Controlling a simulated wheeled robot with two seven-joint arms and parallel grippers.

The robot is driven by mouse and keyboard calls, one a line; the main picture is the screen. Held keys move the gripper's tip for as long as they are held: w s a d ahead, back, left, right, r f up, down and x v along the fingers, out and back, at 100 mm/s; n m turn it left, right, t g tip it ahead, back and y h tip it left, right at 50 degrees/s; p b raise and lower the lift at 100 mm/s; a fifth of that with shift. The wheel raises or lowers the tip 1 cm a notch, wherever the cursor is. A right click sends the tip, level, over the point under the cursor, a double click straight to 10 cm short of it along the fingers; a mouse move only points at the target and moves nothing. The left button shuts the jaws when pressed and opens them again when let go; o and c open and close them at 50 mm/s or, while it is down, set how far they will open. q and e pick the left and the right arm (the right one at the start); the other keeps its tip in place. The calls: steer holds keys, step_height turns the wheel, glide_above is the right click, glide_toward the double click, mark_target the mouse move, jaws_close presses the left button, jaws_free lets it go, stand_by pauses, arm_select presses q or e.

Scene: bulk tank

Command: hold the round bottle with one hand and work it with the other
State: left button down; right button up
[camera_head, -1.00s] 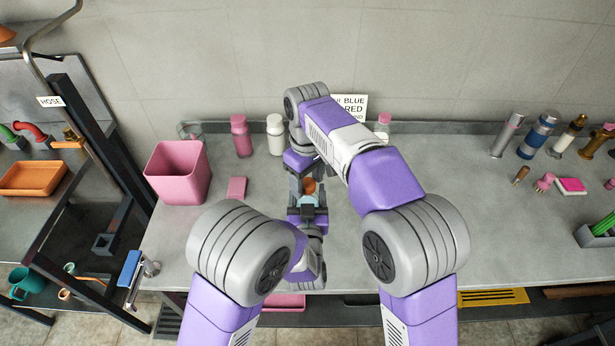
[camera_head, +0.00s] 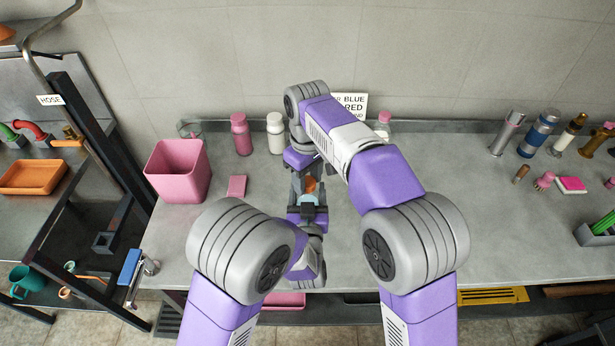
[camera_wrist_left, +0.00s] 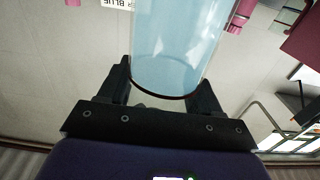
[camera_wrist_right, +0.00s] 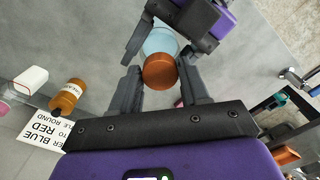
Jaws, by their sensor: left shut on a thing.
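The round bottle is light blue and see-through (camera_wrist_left: 168,45), with an orange-brown round cap (camera_wrist_right: 160,71). My left gripper (camera_wrist_left: 165,90) is shut on the bottle's body and holds it above the bench top. In the head view the cap (camera_head: 310,184) shows between my two grippers. My right gripper (camera_wrist_right: 160,75) has one finger on each side of the cap, very close to it. Whether its fingers press on the cap cannot be told. My right arm hides part of the bench behind the bottle.
A pink bin (camera_head: 178,171), a pink block (camera_head: 237,186), a pink bottle (camera_head: 241,135) and a white bottle (camera_head: 275,134) stand left of my grippers. A sign (camera_head: 351,106) is at the back wall. An amber bottle (camera_wrist_right: 66,97) shows in the right wrist view.

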steer(key=shift+o, duration=1.2)
steer(key=shift+r, duration=0.1)
step_height(320, 180, up, 12)
steer(key=shift+w, duration=0.1)
